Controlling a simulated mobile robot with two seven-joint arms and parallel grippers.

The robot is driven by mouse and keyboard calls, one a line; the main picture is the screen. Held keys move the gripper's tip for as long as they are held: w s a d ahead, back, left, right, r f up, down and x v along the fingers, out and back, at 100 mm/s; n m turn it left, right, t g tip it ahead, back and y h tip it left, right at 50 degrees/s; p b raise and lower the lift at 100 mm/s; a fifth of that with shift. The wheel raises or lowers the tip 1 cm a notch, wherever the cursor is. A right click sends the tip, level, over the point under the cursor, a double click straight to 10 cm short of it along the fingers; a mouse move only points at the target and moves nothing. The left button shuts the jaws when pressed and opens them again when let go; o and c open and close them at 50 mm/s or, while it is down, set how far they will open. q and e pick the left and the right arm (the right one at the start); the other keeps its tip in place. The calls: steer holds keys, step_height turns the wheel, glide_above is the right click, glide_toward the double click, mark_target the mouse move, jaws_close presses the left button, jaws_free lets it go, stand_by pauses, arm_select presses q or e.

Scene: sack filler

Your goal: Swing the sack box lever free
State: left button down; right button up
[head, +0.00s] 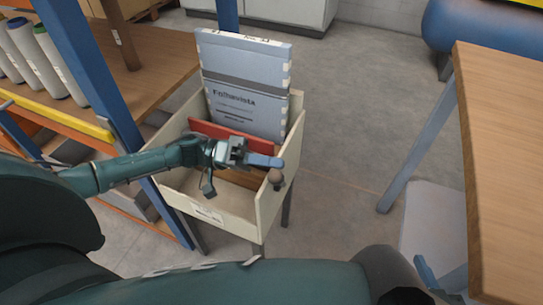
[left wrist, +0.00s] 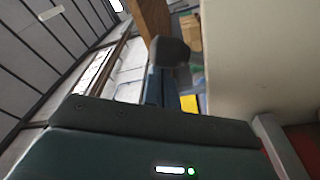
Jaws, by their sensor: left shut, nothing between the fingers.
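The sack box (head: 213,204) is a cream open box on legs in the middle of the head view. Upright grey-blue sacks (head: 245,85) stand in its back part. In the left wrist view, the shut fingers (left wrist: 168,55) show beside a pale wall. The rest of the lever is hidden or not clear. My right gripper is not in view.
A wooden shelf (head: 155,50) with white rolls (head: 45,60) and a blue post (head: 95,75) stands close left of the box. A wooden table (head: 510,150) stands at the right. Grey floor (head: 365,110) lies clear between box and table.

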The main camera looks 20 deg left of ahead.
mark_target(262, 190)
arm_select(q)
steer(key=shift+s+f, duration=0.15)
steer(key=shift+s, duration=0.05)
steer(key=s+m, duration=0.1)
steer(key=s+f+m, duration=0.1)
steer(key=m, duration=0.1)
steer(key=shift+s+g+h, duration=0.3)
steer(key=shift+s+g, duration=0.05)
steer(key=shift+g, duration=0.05)
steer(key=shift+s+a+f+p, duration=0.15)
steer(key=shift+s+p, duration=0.15)
steer(key=shift+p, duration=0.2)
steer(key=shift+s+f, duration=0.2)
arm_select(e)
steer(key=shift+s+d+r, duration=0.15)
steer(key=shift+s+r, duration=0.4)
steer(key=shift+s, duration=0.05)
